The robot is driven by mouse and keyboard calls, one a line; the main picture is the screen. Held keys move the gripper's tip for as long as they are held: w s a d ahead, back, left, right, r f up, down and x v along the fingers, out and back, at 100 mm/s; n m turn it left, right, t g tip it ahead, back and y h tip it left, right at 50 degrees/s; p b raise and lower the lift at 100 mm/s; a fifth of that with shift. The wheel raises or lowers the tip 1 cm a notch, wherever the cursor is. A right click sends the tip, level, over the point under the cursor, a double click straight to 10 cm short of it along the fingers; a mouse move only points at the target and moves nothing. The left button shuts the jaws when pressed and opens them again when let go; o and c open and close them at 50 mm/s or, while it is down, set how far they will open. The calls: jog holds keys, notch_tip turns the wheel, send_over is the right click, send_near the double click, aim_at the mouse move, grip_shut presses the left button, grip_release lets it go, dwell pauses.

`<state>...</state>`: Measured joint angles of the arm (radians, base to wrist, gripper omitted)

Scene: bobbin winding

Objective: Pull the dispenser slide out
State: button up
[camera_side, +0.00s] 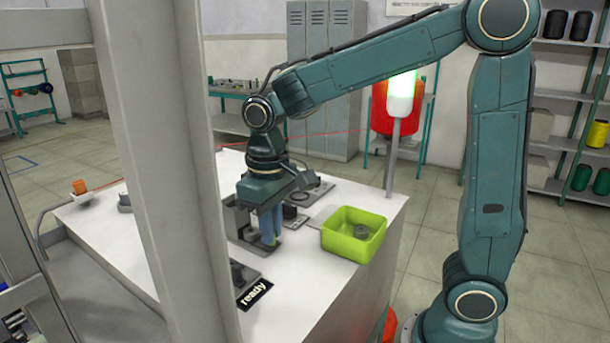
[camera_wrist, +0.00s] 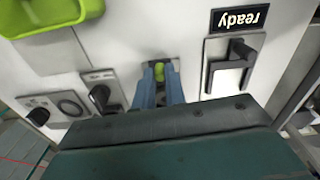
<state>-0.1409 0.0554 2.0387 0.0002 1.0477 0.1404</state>
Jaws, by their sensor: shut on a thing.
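My gripper (camera_side: 268,238) reaches straight down to the white bench top, its blue fingers close together. In the wrist view my gripper (camera_wrist: 161,88) has its fingertips at a small grey part, which I take to be the dispenser slide (camera_wrist: 176,66). A yellow-green rounded piece (camera_wrist: 159,70) shows between the fingers. The gripper is shut on the slide; the fingers hide most of it, and how far out it stands cannot be told. In the side view my gripper and wrist cover the slide.
A lime green bin (camera_side: 353,234) with a grey round part in it stands right of my gripper. A black "ready" sign (camera_side: 255,294) and a grey fixture with a black handle (camera_wrist: 232,65) are close by. A grey post (camera_side: 160,170) blocks part of the side view.

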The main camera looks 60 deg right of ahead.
jog(key=shift+s, duration=0.1)
dwell(0.3)
jog(key=shift+s, duration=0.5)
jog(key=shift+s+a, duration=0.1)
jog(key=shift+s, duration=0.2)
dwell(0.6)
jog(key=o, duration=0.6)
notch_tip(320, 180, up, 7)
dwell(0.8)
